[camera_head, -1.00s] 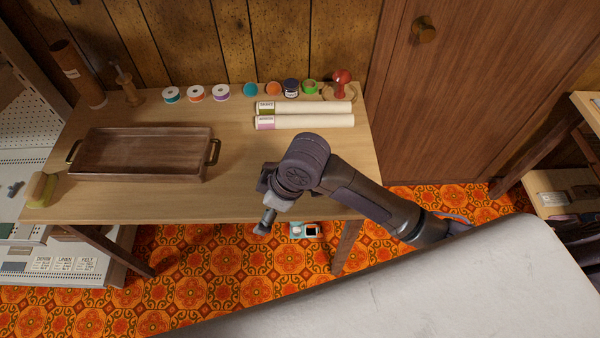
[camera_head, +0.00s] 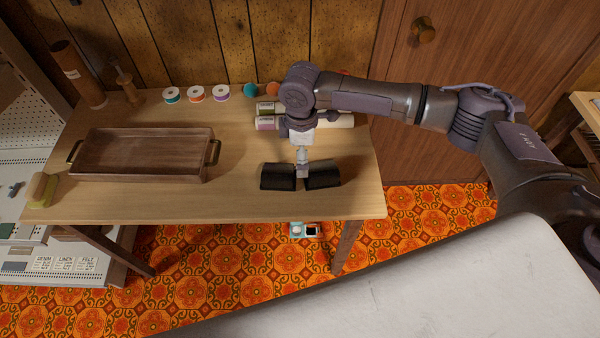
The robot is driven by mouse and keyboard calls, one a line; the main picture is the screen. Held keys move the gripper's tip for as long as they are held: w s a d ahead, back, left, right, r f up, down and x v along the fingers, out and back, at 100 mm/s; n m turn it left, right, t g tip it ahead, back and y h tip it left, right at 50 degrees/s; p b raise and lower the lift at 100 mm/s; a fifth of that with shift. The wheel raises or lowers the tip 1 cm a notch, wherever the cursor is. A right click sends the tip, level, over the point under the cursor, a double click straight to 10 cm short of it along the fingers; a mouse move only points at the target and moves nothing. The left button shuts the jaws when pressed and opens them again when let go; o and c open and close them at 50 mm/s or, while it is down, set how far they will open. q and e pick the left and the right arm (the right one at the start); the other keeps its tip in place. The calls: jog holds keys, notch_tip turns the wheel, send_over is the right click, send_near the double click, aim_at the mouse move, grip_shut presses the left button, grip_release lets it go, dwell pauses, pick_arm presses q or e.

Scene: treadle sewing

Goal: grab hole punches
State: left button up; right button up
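No object that I can clearly identify as a hole punch shows in the head view. My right gripper (camera_head: 301,178) is over the front right part of the wooden table (camera_head: 230,205), pointing down, with its two black fingers spread apart. Nothing shows between them. Its arm comes in from the right and covers part of the rolls and the small items at the back right. My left gripper is not in view.
A wooden tray (camera_head: 140,176) with handles stands at the table's left. Several thread spools (camera_head: 196,94) line the back. Cream rolls (camera_head: 345,121) lie partly behind my arm. A brush (camera_head: 41,190) sits at the left edge. Bare table lies right of the tray.

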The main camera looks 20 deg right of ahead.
jog(key=shift+a+f+p, duration=0.15)
jog(key=shift+f+p, duration=0.3)
jog(key=shift+f, duration=3.1)
jog(key=c, duration=1.7)
jog(key=shift+w+r, duration=0.1)
jog(key=shift+w, duration=0.05)
